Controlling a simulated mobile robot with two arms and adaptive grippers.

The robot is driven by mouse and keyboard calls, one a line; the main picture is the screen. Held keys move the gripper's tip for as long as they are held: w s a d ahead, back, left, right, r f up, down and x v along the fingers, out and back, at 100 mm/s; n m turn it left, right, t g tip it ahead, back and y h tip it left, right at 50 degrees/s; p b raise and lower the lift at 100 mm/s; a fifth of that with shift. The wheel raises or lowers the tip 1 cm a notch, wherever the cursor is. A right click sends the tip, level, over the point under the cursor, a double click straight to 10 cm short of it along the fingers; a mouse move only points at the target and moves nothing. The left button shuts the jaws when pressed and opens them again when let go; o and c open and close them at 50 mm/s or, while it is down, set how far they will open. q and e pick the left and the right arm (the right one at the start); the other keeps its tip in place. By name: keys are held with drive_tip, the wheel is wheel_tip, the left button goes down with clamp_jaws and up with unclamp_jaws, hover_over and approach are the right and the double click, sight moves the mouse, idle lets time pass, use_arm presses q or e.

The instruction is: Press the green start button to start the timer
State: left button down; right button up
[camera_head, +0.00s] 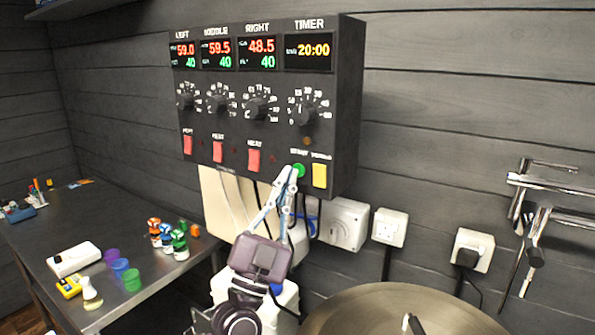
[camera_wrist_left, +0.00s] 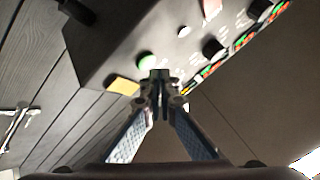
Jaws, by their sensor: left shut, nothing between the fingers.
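The green start button (camera_head: 298,171) is at the lower right of the black control box (camera_head: 349,110), below the timer knob. The timer display (camera_head: 308,51) reads 20:00. My left gripper (camera_head: 290,172) is shut and empty, its fingertips just left of the green button in the head view. In the left wrist view the green button (camera_wrist_left: 146,61) shows just beyond and left of the shut fingertips (camera_wrist_left: 160,76). I cannot tell whether they touch the box. My right gripper is not in view.
A yellow button (camera_head: 320,175) sits right beside the green one, and a red heat switch (camera_head: 254,160) is to the left. Sockets (camera_head: 389,227) and cables are below the box. A round metal lid (camera_head: 385,305) is at the lower right. A table (camera_head: 130,215) with small items stands left.

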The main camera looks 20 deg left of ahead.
use_arm(q)
drive_tip(key=shift+w, duration=0.1)
idle(0.6)
drive_tip(key=shift+w, duration=0.35)
drive_tip(key=shift+w+d, duration=0.1)
drive_tip(key=shift+w, duration=0.25)
idle(0.7)
drive_tip(key=shift+s, duration=0.1)
drive_tip(key=shift+s+p, duration=0.4)
drive_tip(key=shift+s, duration=0.3)
drive_tip(key=s, duration=0.3)
drive_tip(key=s+a+p, duration=0.1)
drive_tip(key=s, duration=0.1)
